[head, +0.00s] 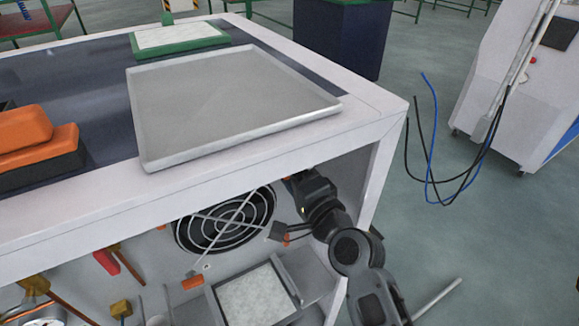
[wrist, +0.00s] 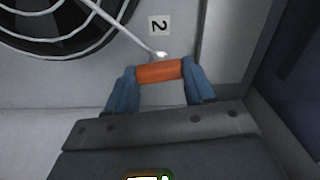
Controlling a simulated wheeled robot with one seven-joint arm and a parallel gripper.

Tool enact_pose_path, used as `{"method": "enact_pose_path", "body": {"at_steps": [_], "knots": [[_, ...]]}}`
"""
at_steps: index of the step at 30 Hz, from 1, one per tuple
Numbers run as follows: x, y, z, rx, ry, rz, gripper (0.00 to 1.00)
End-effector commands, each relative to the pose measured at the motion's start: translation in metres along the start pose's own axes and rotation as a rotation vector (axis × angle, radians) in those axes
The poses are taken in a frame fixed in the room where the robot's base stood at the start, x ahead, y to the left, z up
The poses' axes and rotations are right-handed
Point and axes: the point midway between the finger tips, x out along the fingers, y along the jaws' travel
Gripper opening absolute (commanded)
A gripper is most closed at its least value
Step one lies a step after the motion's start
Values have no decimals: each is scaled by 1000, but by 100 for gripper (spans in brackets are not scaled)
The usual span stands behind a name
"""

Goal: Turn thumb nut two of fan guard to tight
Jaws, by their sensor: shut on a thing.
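The fan guard (head: 226,222) is a round wire guard over a black fan on the back wall inside the cabinet. Its edge and one wire arm show in the wrist view (wrist: 60,25). Thumb nut two (wrist: 160,72) is an orange bar at the end of that wire arm, beside a label marked 2 (wrist: 159,26). My gripper (wrist: 161,80) has its blue fingers shut on both ends of the nut. In the head view my gripper (head: 284,236) is right of the fan, with the nut mostly hidden. Another orange nut (head: 192,283) is at the guard's lower left.
The cabinet's top frame edge (head: 260,150) runs above my arm, and its right side panel (head: 378,165) is close by. A grey tray (head: 230,95) lies on top. A filter box (head: 255,295) sits below the fan. Red-handled tools (head: 106,261) hang left.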

Motion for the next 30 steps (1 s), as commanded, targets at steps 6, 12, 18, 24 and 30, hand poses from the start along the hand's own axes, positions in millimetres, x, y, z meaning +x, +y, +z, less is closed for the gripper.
{"method": "enact_pose_path", "body": {"at_steps": [6, 12, 18, 24, 30], "knots": [[0, 0, -1, 100, 2, 2, 23], [0, 1, -1, 144, 2, 1, 23], [0, 2, -1, 155, 2, 1, 23], [0, 2, -1, 155, 2, 1, 23], [0, 2, -1, 154, 2, 1, 66]]}}
